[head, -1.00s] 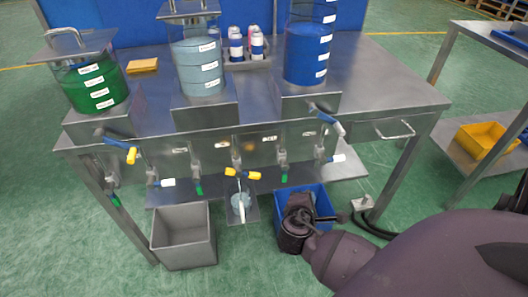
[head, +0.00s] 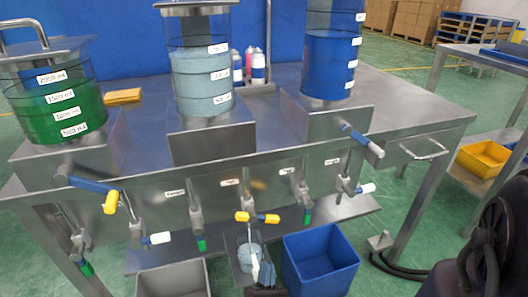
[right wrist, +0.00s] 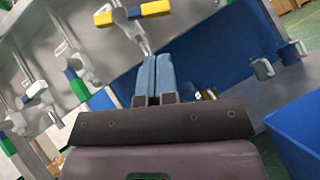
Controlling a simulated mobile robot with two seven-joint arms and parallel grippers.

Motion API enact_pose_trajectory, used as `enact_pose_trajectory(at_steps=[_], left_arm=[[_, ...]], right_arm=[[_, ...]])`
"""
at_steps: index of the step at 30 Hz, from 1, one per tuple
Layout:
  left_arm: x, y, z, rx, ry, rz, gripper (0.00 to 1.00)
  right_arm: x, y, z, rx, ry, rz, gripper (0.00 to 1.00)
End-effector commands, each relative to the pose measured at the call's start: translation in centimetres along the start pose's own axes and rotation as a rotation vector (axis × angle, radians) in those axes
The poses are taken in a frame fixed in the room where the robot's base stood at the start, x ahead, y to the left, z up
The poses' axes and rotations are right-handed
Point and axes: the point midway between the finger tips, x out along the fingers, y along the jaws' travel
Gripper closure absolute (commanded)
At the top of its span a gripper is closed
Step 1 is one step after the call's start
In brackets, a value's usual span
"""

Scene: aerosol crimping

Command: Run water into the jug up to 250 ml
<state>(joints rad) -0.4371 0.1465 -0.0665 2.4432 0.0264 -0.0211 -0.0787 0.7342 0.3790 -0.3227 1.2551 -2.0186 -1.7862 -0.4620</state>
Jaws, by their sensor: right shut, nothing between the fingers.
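The jug (head: 250,254) is a small clear vessel with a pale handle, on a low shelf under the yellow-handled tap (head: 257,217). It looks light blue inside; I cannot read its level. My right gripper (head: 266,270) is just in front of the jug at the bottom of the head view. In the right wrist view its blue fingers (right wrist: 155,74) are together and empty, below the tap. The jug is not clearly visible there. My left gripper is out of view.
Tanks of green (head: 58,113), pale blue (head: 203,82) and dark blue (head: 328,66) liquid stand on the steel bench. Several other taps line its front. A blue bin (head: 320,262) stands right of the jug, a grey bin (head: 172,281) to its left.

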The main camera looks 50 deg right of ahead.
Motion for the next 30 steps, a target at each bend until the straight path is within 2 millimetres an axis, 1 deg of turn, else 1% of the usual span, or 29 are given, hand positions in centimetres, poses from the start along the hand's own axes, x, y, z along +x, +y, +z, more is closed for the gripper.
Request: enact_pose_trajectory(at_steps=[9,15,21,30], left_arm=[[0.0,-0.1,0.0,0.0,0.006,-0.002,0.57],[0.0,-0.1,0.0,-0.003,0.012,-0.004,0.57],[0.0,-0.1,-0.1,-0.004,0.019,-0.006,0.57],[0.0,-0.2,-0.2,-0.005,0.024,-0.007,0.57]], right_arm=[[5.1,-0.1,0.0,0.001,0.0,-0.001,1.0],[7.7,-0.1,0.0,0.0,0.002,-0.001,1.0],[9.0,0.0,0.0,0.0,0.002,-0.002,1.0],[9.2,0.0,0.0,0.0,0.002,-0.003,1.0]])
